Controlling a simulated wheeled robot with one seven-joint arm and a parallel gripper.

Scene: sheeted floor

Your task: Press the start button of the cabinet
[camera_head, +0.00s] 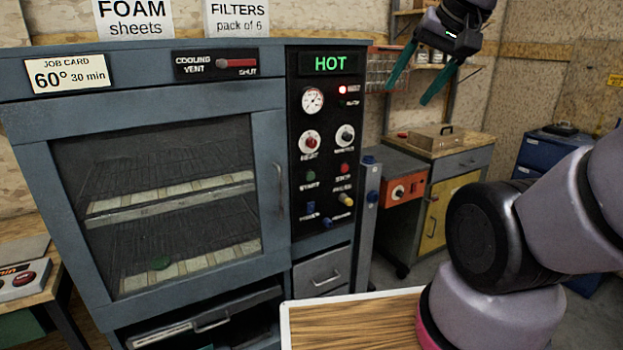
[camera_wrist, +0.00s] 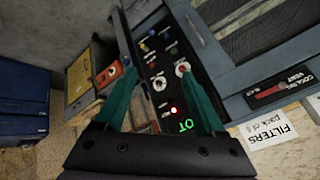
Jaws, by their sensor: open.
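The cabinet (camera_head: 275,80) is a blue-grey oven-like unit with a glass door, at the left in the head view. Its black control panel (camera_head: 322,230) has a display reading HOT, a dial gauge, two knobs and several buttons. The green start button (camera_head: 310,175) sits below the left knob, beside a red stop button (camera_head: 345,169). My gripper (camera_head: 408,90) is open and empty, up and to the right of the panel, with green fingers. In the wrist view the gripper (camera_wrist: 165,95) points towards the panel (camera_wrist: 168,60), which appears upside down; the start button is hard to make out there.
A cooling vent slider (camera_head: 237,64) is above the cabinet door. The door handle (camera_head: 279,188) stands out left of the panel. An orange box (camera_head: 404,189) and a wooden-topped workbench (camera_head: 437,142) are to the right. A wooden board (camera_head: 350,322) is in front.

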